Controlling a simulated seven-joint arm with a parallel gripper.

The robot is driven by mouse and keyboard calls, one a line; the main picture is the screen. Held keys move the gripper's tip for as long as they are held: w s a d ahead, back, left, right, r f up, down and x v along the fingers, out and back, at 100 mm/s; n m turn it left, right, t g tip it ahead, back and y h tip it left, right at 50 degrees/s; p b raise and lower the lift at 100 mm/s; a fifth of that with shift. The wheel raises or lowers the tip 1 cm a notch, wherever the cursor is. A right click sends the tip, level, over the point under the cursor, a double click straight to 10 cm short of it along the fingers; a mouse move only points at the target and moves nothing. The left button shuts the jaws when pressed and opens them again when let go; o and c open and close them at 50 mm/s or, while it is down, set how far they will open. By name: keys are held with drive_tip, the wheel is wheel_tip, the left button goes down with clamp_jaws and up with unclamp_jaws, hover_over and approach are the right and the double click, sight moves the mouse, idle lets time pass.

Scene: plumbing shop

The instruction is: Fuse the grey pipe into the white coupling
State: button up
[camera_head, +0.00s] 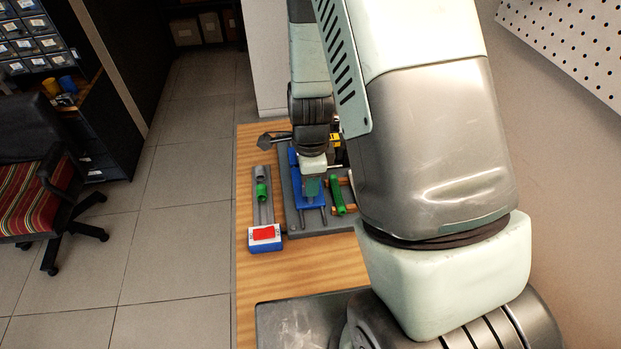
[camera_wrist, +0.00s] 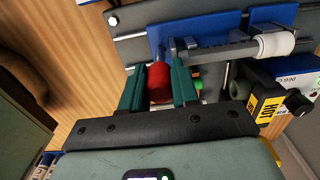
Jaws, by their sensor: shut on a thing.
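In the wrist view, my gripper (camera_wrist: 158,88) has its two dark green fingers on either side of a red cylindrical handle (camera_wrist: 159,82), shut on it. Just beyond, the grey pipe (camera_wrist: 225,51) lies across a blue fixture (camera_wrist: 165,34). The white coupling (camera_wrist: 275,43) is at the pipe's right end; how deep the pipe sits in it I cannot tell. In the head view, my gripper (camera_head: 312,187) is low over the blue fixture (camera_head: 296,178), and my arm hides much of it. The pipe and coupling are not clear there.
A yellow-and-black block marked HOT (camera_wrist: 265,103) stands right of my gripper. In the head view, a grey rack (camera_head: 267,209) with green and grey pieces is to the left, with a red-topped box (camera_head: 265,235) at its near end. Bare wooden bench (camera_head: 300,270) lies in front.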

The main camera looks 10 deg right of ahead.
drive_tip(key=shift+s, duration=0.1)
idle(0.3)
drive_tip(key=shift+s, duration=2.05)
drive_tip(key=o, duration=0.9)
drive_tip(key=shift+r, duration=4)
drive_tip(key=shift+r, duration=0.1)
